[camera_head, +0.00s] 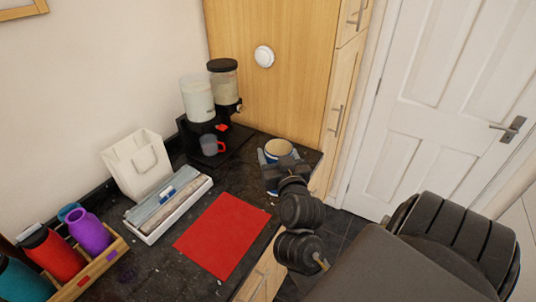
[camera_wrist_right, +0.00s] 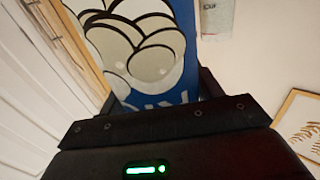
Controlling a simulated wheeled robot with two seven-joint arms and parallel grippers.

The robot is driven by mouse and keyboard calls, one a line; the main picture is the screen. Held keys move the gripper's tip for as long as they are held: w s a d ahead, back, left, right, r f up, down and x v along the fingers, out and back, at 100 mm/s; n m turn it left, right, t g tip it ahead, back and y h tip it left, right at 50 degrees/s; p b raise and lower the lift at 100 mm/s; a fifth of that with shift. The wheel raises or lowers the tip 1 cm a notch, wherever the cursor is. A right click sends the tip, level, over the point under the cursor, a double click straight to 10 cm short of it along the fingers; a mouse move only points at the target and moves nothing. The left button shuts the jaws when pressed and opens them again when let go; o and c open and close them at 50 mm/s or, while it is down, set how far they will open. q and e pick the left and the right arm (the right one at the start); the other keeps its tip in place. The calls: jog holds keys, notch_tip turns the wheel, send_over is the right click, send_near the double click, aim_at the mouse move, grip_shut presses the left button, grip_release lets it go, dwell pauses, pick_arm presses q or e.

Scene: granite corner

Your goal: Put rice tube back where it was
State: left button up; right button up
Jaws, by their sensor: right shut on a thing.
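The rice tube (camera_head: 279,148) is a round container with a pale top and a blue rim, at the far right corner of the dark counter. My right gripper (camera_head: 279,168) is shut on the tube from the near side. In the right wrist view the tube (camera_wrist_right: 150,45) fills the space in front of the jaws, showing a blue label with large cream rounded shapes. Whether its base touches the counter cannot be told, as the gripper hides the lower part. My left gripper is not in view.
A red mat (camera_head: 222,235), a white tray (camera_head: 165,215), a white bag (camera_head: 137,160) and a wooden bottle rack (camera_head: 95,268) occupy the counter. Wooden cabinets rise behind.

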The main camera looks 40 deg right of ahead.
jog(key=w+d+f, duration=0.7)
jog(key=w+f, duration=0.4)
jog(key=f, duration=0.2)
jog(key=shift+w+d, duration=0.2)
jog(key=shift+w, duration=0.2)
jog(key=shift+f+b, duration=0.1)
jog(key=shift+b, duration=0.2)
jog(key=o, duration=1.3)
jog(key=shift+f, duration=0.1)
